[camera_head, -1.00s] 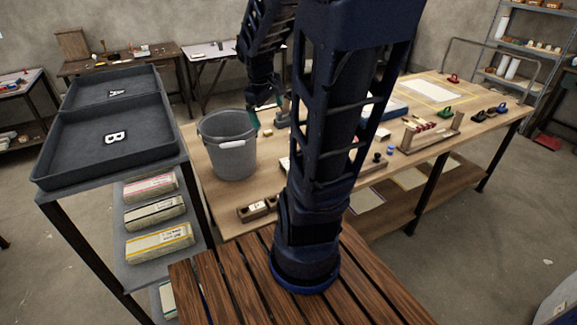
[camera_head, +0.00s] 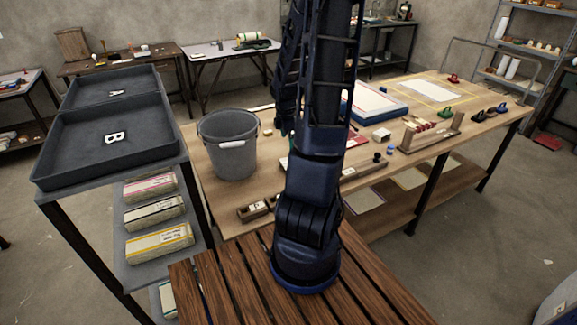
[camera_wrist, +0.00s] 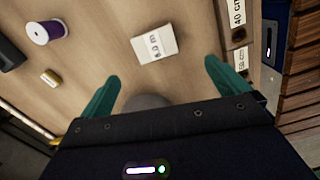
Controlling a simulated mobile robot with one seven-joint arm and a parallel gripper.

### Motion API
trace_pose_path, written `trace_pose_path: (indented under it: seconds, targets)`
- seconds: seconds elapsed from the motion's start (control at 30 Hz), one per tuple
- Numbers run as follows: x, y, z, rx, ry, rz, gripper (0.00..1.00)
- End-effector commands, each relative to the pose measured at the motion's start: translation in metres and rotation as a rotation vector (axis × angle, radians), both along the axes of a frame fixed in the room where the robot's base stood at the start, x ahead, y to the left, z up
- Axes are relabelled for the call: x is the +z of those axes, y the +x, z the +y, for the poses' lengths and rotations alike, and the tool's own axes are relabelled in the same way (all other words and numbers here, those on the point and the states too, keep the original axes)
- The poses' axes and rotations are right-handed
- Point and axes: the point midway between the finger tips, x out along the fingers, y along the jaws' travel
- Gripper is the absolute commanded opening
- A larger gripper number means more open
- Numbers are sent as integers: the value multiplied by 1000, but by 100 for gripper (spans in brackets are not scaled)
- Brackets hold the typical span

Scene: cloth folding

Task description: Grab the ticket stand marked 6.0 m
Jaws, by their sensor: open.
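A pale block-like stand (camera_wrist: 155,44) with a white label lies on the wooden table in the wrist view. Its small, turned lettering appears to read 6.0 m. My gripper (camera_wrist: 162,72) is open, with its two teal fingers apart and nothing held between them. The stand is just beyond the fingertips, roughly between their lines, apart from both. In the head view my arm hides the gripper, and I cannot pick out the stand there.
Wooden holders with centimetre labels (camera_wrist: 238,36) line the table edge. A purple spool (camera_wrist: 48,32) and a small tan block (camera_wrist: 51,77) lie left of the stand. A grey bucket (camera_head: 228,145) stands on the workbench. Dark trays (camera_head: 110,135) are at the left.

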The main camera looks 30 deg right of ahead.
Motion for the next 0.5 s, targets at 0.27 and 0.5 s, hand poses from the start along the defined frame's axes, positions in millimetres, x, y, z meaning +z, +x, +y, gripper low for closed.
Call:
trace_pose_path:
  seconds: [0.27, 0.5]
  targets:
    - [-25, 6, -11, 108, 54, -2, 100]
    - [-48, 6, -10, 118, 59, 0, 100]
